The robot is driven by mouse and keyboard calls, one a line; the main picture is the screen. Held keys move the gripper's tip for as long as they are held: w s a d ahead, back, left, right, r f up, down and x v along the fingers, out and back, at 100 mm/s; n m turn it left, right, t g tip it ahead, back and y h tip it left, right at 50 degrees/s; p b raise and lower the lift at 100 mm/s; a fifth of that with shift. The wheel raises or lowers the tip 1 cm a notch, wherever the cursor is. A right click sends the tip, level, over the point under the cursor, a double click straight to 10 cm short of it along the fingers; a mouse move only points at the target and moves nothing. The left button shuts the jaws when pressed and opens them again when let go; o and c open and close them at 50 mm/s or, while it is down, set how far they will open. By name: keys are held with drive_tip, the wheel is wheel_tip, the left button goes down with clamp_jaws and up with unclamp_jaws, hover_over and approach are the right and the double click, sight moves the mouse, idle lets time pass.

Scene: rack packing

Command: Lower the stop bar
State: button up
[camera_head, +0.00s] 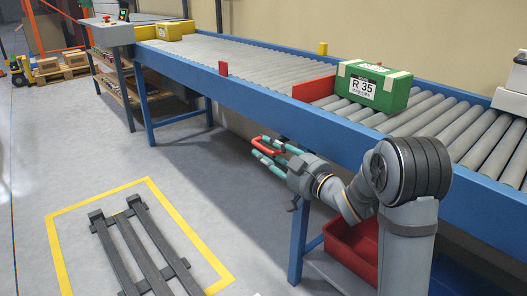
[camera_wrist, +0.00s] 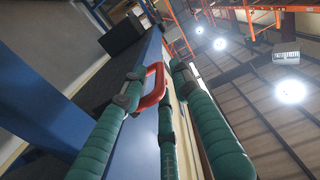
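The stop bar (camera_head: 315,89) is a red plate standing up across the conveyor rollers. It is just left of a green box (camera_head: 372,88) labelled R 35. A red U-shaped handle (camera_head: 267,148) sits below the blue side rail. My gripper (camera_head: 267,152) has teal fingers spread around this handle. In the wrist view, the handle (camera_wrist: 154,86) shows between the fingertips (camera_wrist: 156,72), with a gap visible; contact is unclear. How the handle joins the stop bar is hidden.
The conveyor's blue rail (camera_head: 250,100) runs above my gripper. A yellow box (camera_head: 175,31) lies at the far end and white boxes (camera_head: 513,88) at the right. A red bin (camera_head: 350,252) is on the lower shelf. A dark pallet (camera_head: 140,245) lies inside yellow floor marking.

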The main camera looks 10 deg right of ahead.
drive_tip(key=shift+x, duration=1)
drive_tip(key=shift+c, duration=1.3)
drive_tip(key=c, duration=0.4)
clamp_jaws()
